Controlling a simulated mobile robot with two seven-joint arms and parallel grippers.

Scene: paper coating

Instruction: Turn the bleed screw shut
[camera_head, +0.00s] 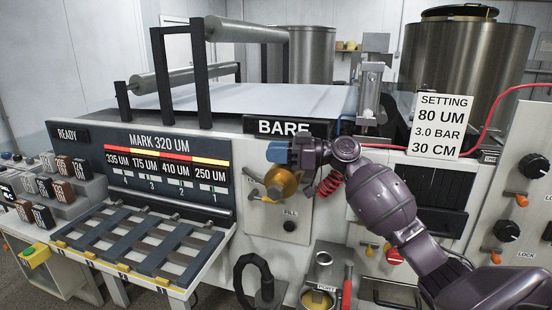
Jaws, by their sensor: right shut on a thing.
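My right gripper (290,157) is at the upper part of a light panel on the front of the coating machine, just below the BARE sign. Its jaws are closed on a small part there, which I take to be the bleed screw; the fingers hide most of it. A round brass-coloured body (282,184) sits directly below the gripper. A blue piece (278,152) shows beside the fingers. How far the screw is turned cannot be seen. My left gripper is not in view.
A small yellow lever (253,194) is left of the brass body. A black FILL knob (289,226) is below. A red coiled hose (330,183) hangs close to my right wrist. A slatted rack (140,242) juts out at left. A setting sign (440,125) stands at right.

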